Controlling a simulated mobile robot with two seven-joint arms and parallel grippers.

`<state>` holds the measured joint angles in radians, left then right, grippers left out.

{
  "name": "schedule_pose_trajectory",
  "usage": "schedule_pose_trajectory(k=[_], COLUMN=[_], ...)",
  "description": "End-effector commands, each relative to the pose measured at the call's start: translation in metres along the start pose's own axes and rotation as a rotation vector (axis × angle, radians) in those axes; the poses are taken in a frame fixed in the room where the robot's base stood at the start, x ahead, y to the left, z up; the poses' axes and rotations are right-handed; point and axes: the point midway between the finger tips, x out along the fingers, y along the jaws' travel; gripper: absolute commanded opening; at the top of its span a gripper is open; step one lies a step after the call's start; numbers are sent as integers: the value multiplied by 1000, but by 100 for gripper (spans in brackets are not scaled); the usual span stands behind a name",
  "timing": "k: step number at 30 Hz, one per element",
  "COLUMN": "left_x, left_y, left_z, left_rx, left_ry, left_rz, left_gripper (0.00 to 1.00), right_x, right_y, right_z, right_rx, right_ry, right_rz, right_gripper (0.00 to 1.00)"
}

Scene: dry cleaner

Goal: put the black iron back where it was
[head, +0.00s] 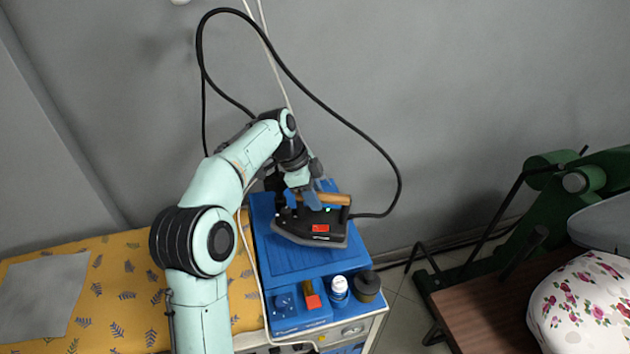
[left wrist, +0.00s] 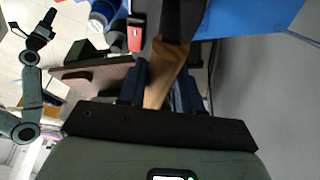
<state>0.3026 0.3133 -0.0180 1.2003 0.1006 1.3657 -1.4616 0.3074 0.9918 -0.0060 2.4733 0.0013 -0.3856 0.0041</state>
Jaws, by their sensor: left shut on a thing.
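The black iron (head: 312,228), with a red label and a wooden handle (head: 334,198), is over the blue ribbed top (head: 300,262) of the cabinet. I cannot tell whether its sole touches the top or hangs just above it. My left gripper (head: 302,196) reaches down from above and is shut on the handle. In the left wrist view the wooden handle (left wrist: 160,82) lies between the two fingers; most of the iron's body is hidden or out of frame. My right gripper (left wrist: 43,27) shows small at the left of that view, its jaws unclear.
A black cable loops from the iron up the wall. A yellow leaf-patterned board (head: 115,300) is left; a green press (head: 575,200) is right.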

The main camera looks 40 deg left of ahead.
Motion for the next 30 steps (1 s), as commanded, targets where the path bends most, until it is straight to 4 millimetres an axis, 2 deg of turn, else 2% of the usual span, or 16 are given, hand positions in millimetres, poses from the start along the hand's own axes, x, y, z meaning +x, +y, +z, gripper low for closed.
schedule_pose_trajectory(k=[6, 14, 24, 30], left_x=[19, 27, 61, 62], left_y=[-2, -2, -2, -2], left_z=[6, 9, 23, 24], left_rx=[5, 5, 4, 5], left_ry=[9, 9, 8, 9], left_rz=[-12, -13, -11, -14], left_gripper=[0, 0, 0, 0], right_x=[6, 7, 14, 13], right_y=[3, 4, 8, 8], right_z=[4, 5, 10, 10], right_rx=[2, 2, 4, 4], right_ry=[-5, -6, -13, -12], right_rz=[2, 2, 4, 4], right_gripper=[43, 43, 43, 43])
